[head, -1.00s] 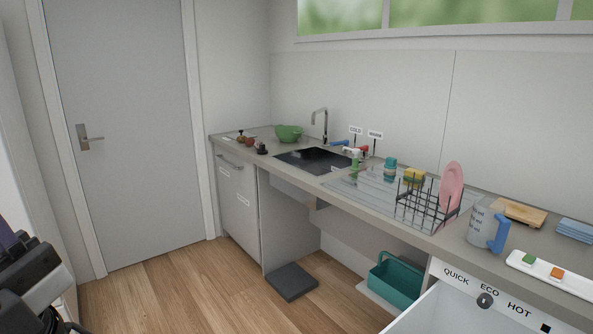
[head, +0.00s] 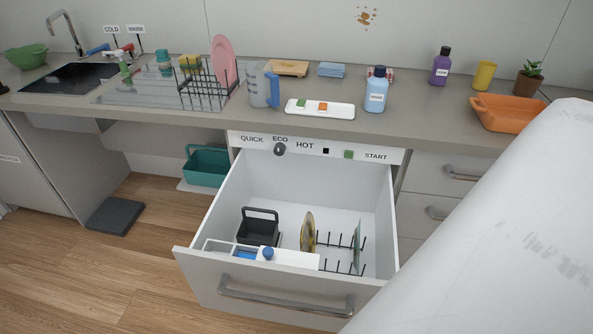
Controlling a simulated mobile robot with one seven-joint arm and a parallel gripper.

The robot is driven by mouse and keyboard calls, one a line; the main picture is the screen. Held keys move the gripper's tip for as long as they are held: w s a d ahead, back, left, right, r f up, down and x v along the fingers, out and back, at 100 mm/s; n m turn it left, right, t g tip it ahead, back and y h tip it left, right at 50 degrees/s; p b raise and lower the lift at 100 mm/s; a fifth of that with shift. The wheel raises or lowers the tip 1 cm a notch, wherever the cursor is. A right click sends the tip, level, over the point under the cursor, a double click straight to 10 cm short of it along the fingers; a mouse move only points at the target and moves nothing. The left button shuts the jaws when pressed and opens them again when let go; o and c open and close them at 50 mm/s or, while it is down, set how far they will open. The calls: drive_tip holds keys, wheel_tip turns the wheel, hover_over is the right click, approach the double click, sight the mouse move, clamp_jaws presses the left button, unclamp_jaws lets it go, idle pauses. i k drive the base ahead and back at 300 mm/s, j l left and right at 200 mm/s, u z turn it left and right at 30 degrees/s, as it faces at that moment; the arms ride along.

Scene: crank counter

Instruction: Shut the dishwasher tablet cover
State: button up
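The dishwasher is a pulled-out drawer (head: 290,296) under the counter, open at the top. On the inner side of its front is a white strip (head: 295,259) with the tablet compartment, where a blue patch (head: 244,254) shows. A blue knob (head: 268,254) sits just right of it. A thin pale frame (head: 218,246) stands at the left of the strip; it may be the tablet cover standing open, but it is too small to be sure. My gripper is out of view; a large white part of my arm covers the lower right.
Inside the drawer are a black basket (head: 259,227), a yellowish plate (head: 308,232) and a rack (head: 343,258). A control panel (head: 318,150) runs above it. Counter items include a blue bottle (head: 376,92) and an orange dish (head: 508,113).

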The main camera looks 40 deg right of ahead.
sight(280, 256)
drive_tip(key=z, duration=0.95)
drive_tip(key=k+j+z, duration=0.15)
drive_tip(key=k+z, duration=0.2)
drive_tip(key=k+j+z, duration=0.1)
drive_tip(key=k+z, duration=0.25)
drive_tip(key=i, duration=0.1)
